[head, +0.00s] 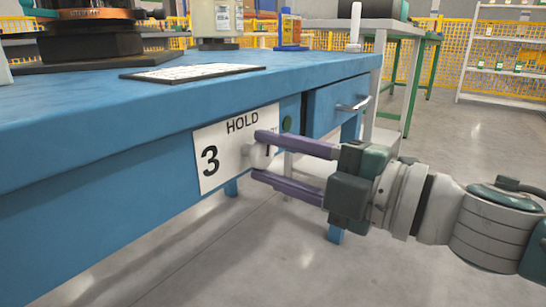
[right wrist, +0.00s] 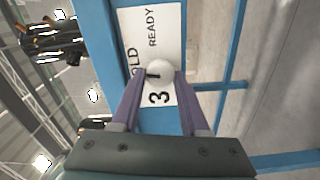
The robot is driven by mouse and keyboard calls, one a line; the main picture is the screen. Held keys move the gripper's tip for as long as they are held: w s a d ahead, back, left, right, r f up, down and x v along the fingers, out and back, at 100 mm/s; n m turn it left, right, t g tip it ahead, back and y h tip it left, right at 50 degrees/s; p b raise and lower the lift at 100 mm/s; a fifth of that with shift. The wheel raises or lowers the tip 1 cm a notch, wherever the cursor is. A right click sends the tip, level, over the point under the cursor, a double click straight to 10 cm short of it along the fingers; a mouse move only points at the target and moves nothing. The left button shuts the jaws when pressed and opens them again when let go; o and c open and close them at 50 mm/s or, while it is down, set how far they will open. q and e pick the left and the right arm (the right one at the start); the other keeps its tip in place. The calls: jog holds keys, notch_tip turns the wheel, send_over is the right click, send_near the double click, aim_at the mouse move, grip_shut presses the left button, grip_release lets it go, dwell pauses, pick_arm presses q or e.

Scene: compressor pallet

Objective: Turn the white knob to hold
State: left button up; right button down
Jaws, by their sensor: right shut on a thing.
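The white knob (head: 262,156) sits on a white label plate (head: 213,176) on the blue workbench's front face. The plate reads HOLD at the top and 3 at the left. In the right wrist view the plate appears turned sideways, with READY also legible. There the knob (right wrist: 160,72) shows a short black mark on its side toward the word HOLD. My right gripper (head: 257,155) has its two purple fingers shut on the knob, one above and one below in the head view. The fingers cover the plate's right part in the head view. My left gripper is out of view.
A drawer with a metal handle (head: 353,104) is right of the plate. Open floor lies in front.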

jog(key=shift+n, duration=0.9)
jog(key=shift+c, duration=2.2)
grip_release()
